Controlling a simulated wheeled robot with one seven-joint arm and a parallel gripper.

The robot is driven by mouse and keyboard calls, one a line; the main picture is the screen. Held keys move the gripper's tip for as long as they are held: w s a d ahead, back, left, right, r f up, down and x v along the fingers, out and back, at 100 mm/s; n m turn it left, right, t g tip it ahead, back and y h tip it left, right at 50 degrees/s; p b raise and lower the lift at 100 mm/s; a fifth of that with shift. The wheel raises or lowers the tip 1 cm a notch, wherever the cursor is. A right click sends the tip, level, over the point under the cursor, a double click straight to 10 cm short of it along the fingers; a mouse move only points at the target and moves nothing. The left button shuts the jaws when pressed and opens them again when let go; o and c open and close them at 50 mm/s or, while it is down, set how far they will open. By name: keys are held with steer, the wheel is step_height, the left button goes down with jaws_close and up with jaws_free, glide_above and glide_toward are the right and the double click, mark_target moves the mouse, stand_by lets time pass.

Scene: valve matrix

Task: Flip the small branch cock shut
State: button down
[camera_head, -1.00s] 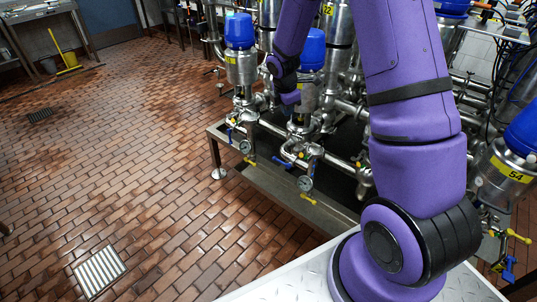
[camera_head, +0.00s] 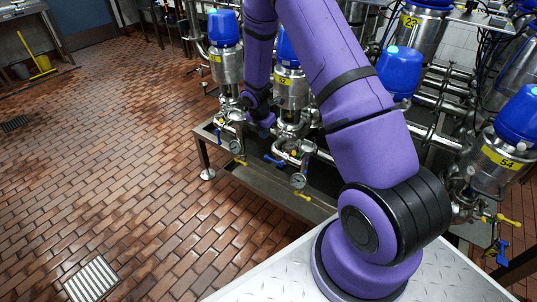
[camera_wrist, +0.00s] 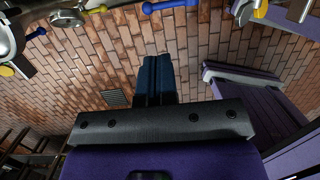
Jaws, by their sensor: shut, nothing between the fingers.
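Small lever cocks with blue and yellow handles sit on the branch pipes under the steel valves; I cannot tell which is the one named. In the head view a blue handle (camera_head: 273,160) and a yellow handle (camera_head: 302,195) are on the middle branch. A blue handle (camera_head: 218,134) and a yellow handle (camera_head: 240,161) are on the left branch. My gripper (camera_wrist: 157,78) is shut and empty in the wrist view, pointing toward the floor. A blue handle (camera_wrist: 170,5) lies beyond its tips at the top edge, apart from them. In the head view my arm hides part of the pipework.
Blue-capped valves (camera_head: 225,50) and steel pipes crowd the frame behind. Round gauges (camera_head: 298,181) hang beside the handles. A steel frame rail (camera_head: 270,190) runs along the front. Another valve (camera_head: 495,155) stands at right.

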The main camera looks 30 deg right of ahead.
mark_target(274, 161)
step_height(274, 161, down, 14)
steer(key=d, duration=0.2)
steer(key=shift+w+d, duration=0.2)
steer(key=shift+d, duration=0.15)
steer(key=shift+r, duration=0.1)
stand_by(0.4)
